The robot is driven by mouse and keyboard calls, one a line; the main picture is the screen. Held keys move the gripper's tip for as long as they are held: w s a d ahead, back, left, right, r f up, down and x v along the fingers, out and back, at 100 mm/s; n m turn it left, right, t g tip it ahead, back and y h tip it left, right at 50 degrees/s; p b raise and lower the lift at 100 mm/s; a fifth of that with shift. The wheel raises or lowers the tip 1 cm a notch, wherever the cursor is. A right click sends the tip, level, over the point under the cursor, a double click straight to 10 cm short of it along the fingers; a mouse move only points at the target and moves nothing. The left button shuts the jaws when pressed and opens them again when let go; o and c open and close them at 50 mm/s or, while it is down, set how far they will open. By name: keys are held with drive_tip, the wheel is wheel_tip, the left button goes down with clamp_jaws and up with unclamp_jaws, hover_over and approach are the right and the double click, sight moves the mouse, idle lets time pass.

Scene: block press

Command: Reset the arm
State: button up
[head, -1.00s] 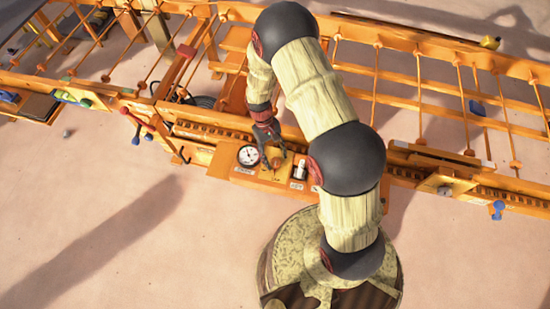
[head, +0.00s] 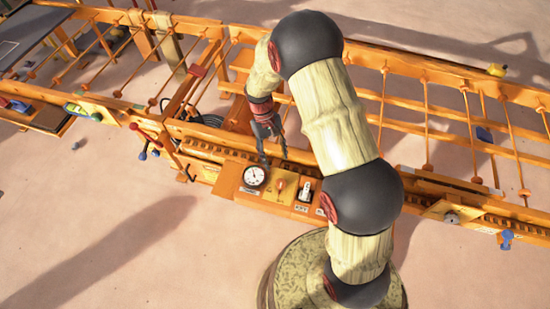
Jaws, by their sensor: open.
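My gripper (head: 273,158) is open and empty in the head view. It points down just above and behind the orange control panel (head: 235,188) at the front of the frame. The panel carries a round white gauge (head: 254,177), a small orange knob or lever (head: 281,187) and a black and white switch (head: 306,189). The fingertips look apart from the orange knob. My arm arches over from the lower right and hides part of the frame behind it.
A long orange frame (head: 428,80) with thin rods runs across the back. Red and blue levers (head: 147,140) stick out left of the panel. A blue knob (head: 506,238) sits at the right front. The sandy floor in front is clear at lower left.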

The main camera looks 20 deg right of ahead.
idle(0.3)
drive_tip(key=s+r+t, duration=0.3)
drive_tip(key=s+r, duration=0.3)
drive_tip(key=r, duration=0.6)
drive_tip(key=s+r+m+t, duration=0.1)
drive_tip(key=s+r+t, duration=0.2)
drive_tip(key=r, duration=0.9)
drive_tip(key=s+r+m+t, duration=0.1)
drive_tip(key=s+r+t, duration=0.3)
drive_tip(key=s+r, duration=0.6)
drive_tip(key=shift+d+r+y, duration=0.4)
drive_tip(key=shift+r, duration=0.5)
drive_tip(key=shift+s, duration=0.15)
